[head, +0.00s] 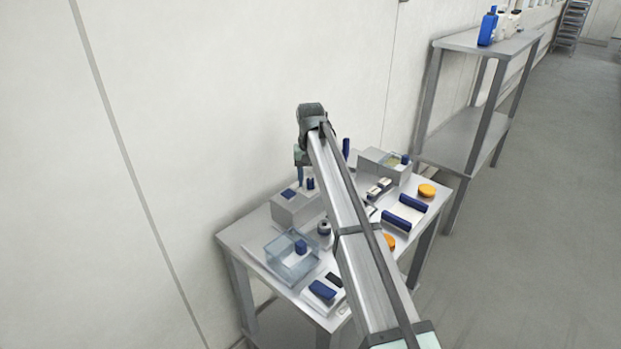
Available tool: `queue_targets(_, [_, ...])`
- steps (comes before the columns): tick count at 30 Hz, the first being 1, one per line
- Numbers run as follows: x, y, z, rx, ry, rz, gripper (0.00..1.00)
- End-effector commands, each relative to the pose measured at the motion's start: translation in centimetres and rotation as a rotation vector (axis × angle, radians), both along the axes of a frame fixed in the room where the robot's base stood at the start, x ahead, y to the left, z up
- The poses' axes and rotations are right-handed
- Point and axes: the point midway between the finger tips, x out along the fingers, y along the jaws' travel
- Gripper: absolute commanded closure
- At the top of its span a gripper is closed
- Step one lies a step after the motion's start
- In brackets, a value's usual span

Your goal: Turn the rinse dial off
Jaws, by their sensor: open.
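Several dial-like parts are on the metal table (232,240), and I cannot read any label that marks the rinse dial. A small blue knob (310,184) is on the grey box (295,209) at the back left. A dark round knob (324,228) stands in front of that box. Another blue knob (301,247) shows at the clear tray (282,266). Orange round pieces are at the right (427,190) and partly behind my arm (389,242). My gripper (300,176) points down above the grey box, open; its fingertips are small and unclear, and contact cannot be told.
A box with a clear top (375,164) stands at the back right. Dark blue bars (413,203) lie at the right edge, and a blue-topped block (322,290) is at the front. My arm hides the table's middle. A shelf (462,125) stands beyond, against the wall.

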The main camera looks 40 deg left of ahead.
Motion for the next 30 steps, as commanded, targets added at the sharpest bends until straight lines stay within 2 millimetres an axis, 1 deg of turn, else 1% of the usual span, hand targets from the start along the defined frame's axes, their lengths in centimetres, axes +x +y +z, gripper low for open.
queue_targets(6, [0.0, 0.0, -0.03, 0.0, 0.0, 0.0, 0.49])
queue_targets(7, [0.0, 0.0, -0.02, 0.0, 0.0, 0.0, 0.51])
queue_targets(22, [0.0, 0.0, 0.0, 0.0, 0.0, 0.0, 0.99])
queue_targets(23, [0.0, 0.0, 0.0, 0.0, 0.0, 0.0, 1.0])
queue_targets(30, [0.01, -0.01, 0.0, 0.0, 0.0, 0.014, 1.0])
